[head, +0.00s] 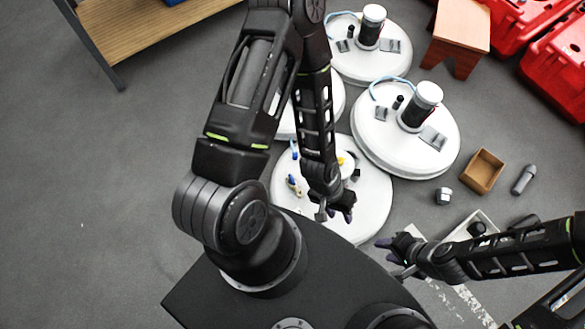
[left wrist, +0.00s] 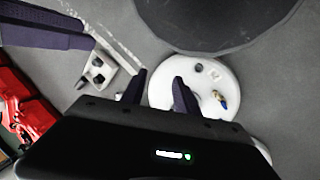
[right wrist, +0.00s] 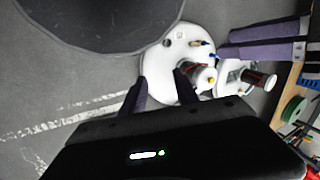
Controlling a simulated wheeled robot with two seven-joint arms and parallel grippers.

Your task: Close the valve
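The nearest white round tank lid (head: 368,215) lies in front of my base. A small brass-coloured valve with a blue part (head: 293,185) sits on its left side, with another blue fitting (head: 294,152) farther back. The valve also shows in the left wrist view (left wrist: 221,99) and small in the right wrist view (right wrist: 204,43). My left gripper (head: 338,212) is above this lid, to the right of the valve and apart from it. It is open and empty. My right gripper (head: 388,254) is open and empty, above the floor right of the lid. Which valve is meant I cannot tell.
More tank lids (head: 405,150) with dark cylinders stand behind. A wooden stool (head: 457,38), red cases (head: 555,65), an open brown box (head: 482,171) and a grey bottle-like object (head: 524,179) are at right. A wooden shelf (head: 150,38) is back left. The left floor is clear.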

